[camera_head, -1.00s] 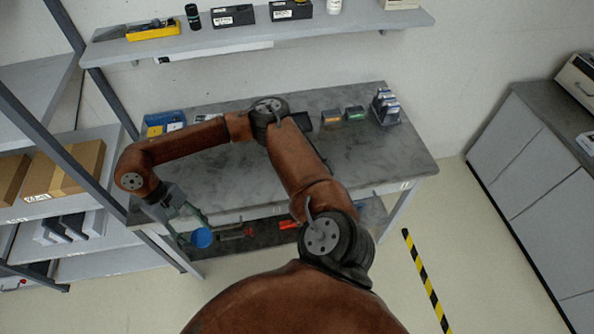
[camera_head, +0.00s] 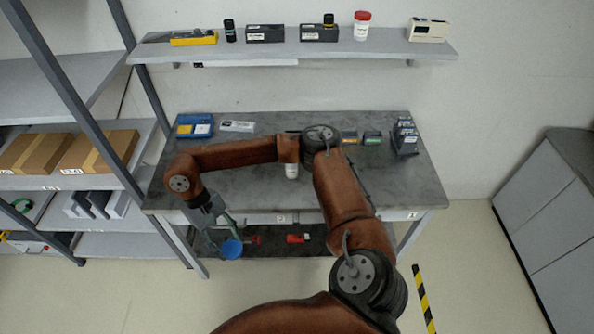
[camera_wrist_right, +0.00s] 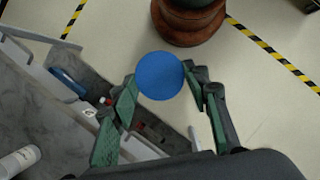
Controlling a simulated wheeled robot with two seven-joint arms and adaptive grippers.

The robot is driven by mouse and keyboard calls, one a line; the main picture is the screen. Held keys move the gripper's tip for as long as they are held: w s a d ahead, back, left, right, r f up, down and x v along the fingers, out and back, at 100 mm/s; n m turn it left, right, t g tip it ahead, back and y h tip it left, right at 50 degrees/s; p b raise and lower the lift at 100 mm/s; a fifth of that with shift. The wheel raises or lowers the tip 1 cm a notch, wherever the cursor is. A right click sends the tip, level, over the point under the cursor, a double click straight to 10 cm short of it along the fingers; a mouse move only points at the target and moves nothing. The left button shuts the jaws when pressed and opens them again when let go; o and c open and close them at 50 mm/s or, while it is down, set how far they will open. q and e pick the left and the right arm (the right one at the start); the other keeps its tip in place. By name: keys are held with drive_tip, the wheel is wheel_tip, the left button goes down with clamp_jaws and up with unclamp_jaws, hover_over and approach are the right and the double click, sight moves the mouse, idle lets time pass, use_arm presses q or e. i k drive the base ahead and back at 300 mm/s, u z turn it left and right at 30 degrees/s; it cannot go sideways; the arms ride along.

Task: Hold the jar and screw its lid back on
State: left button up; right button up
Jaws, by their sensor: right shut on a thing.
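My right gripper (camera_head: 224,237) is shut on a round blue lid (camera_head: 231,249), held out in front of the table's front edge, to the left. In the right wrist view the blue lid (camera_wrist_right: 160,76) sits between the two green fingertips. A white jar (camera_head: 291,171) stands on the grey table, partly hidden by my right arm. A white container with a label, likely the same jar (camera_wrist_right: 18,161), shows at the lower left of the right wrist view, apart from the gripper. My left gripper is not in view.
The table (camera_head: 240,180) holds a blue tray (camera_head: 194,126) at back left and dark bins (camera_head: 404,137) at right. A wall shelf (camera_head: 385,51) carries boxes and a red-capped container (camera_head: 361,26). Red items lie on the lower shelf (camera_head: 275,241). The table's middle front is mostly clear.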

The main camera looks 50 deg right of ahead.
sight(291, 170)
drive_tip(key=z, duration=1.6)
drive_tip(key=i, duration=0.15)
drive_tip(key=z, duration=0.05)
